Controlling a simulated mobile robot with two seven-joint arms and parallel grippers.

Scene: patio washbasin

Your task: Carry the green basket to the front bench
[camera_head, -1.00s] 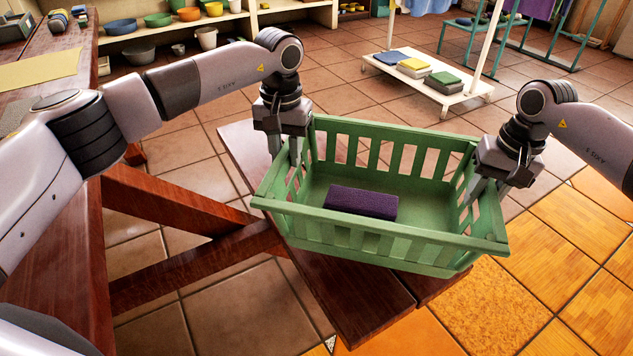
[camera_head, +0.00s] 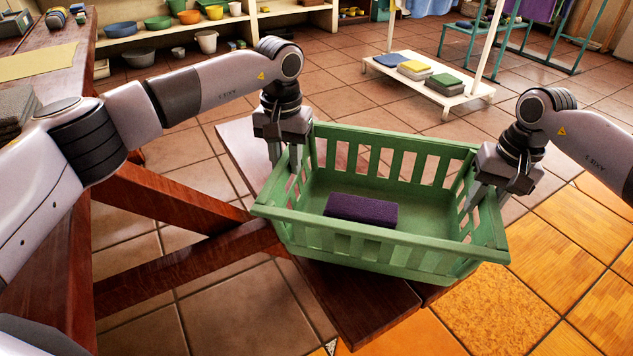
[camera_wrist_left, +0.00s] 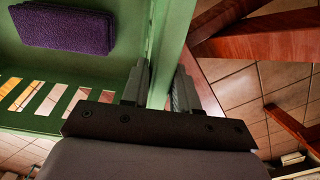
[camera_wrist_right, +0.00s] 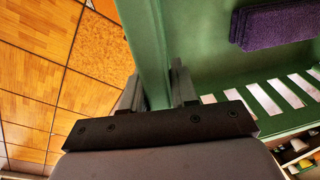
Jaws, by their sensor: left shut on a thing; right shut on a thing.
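The green basket (camera_head: 380,252) has slatted sides and stands over the wooden bench (camera_head: 365,305) in the head view; I cannot tell whether its base touches the bench. A folded purple cloth (camera_head: 361,210) lies inside it, and also shows in the left wrist view (camera_wrist_left: 66,28) and right wrist view (camera_wrist_right: 277,24). My left gripper (camera_head: 283,160) is shut on the basket's left end wall, its fingers on either side of the rim (camera_wrist_left: 172,50). My right gripper (camera_head: 487,192) is shut on the right end wall, its fingers astride the rim (camera_wrist_right: 148,50).
A wooden table (camera_head: 50,235) with slanted legs (camera_head: 185,265) is on the left. A low white rack (camera_head: 455,92) with folded cloths stands behind. Shelves with bowls (camera_head: 158,23) line the back left. Tiled floor is open on the right.

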